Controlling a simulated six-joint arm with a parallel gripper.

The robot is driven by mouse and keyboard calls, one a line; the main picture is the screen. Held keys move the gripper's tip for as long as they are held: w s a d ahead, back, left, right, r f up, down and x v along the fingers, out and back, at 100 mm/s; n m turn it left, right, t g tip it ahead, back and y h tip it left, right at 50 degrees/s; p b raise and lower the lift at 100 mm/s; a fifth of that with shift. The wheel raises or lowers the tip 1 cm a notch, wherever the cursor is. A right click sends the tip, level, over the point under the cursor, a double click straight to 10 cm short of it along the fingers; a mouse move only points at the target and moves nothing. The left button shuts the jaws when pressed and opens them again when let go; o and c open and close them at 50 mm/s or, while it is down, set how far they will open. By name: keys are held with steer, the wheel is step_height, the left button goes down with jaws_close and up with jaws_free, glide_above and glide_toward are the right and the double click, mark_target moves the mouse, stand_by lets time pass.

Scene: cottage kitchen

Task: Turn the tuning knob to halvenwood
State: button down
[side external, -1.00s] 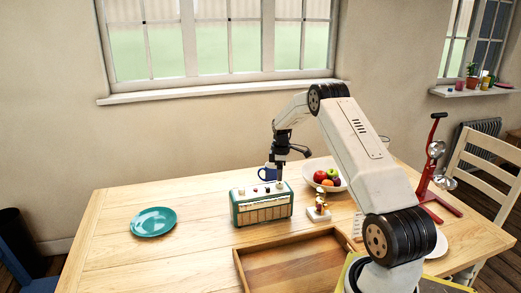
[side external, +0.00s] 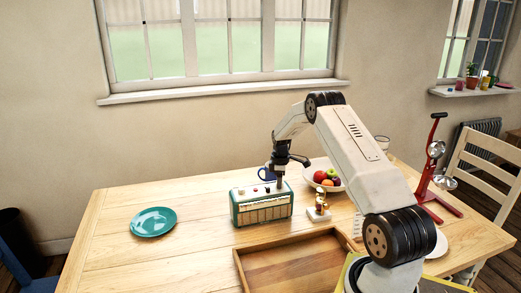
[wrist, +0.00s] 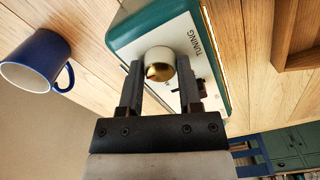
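The teal and cream radio (side external: 236,217) stands upright on the table. In the wrist view its top panel (wrist: 183,35) carries the word TUNING beside a cream knob with a brass-coloured cap (wrist: 160,63). My gripper (wrist: 160,72) points down at the right end of the radio's top. Its two fingers lie on either side of the tuning knob with small gaps showing, so it looks open. The side view shows my gripper (side external: 280,186) at the radio's top, hiding the tuning knob. The station names and the knob's setting are not readable.
A blue mug (wrist: 38,60) stands close behind the radio. A fruit bowl (side external: 341,187) and a small figurine (side external: 319,210) are to its right. A wooden tray (side external: 290,262) lies in front. A teal plate (side external: 153,222) is at left, with clear table between.

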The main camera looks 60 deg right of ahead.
stand_by(0.4)
steer(key=m, duration=1.3)
steer(key=shift+r+m, duration=0.1)
steer(key=shift+m, duration=0.2)
stand_by(0.4)
steer(key=shift+c, duration=1.4)
jaws_free()
steer(key=shift+r, duration=3.9)
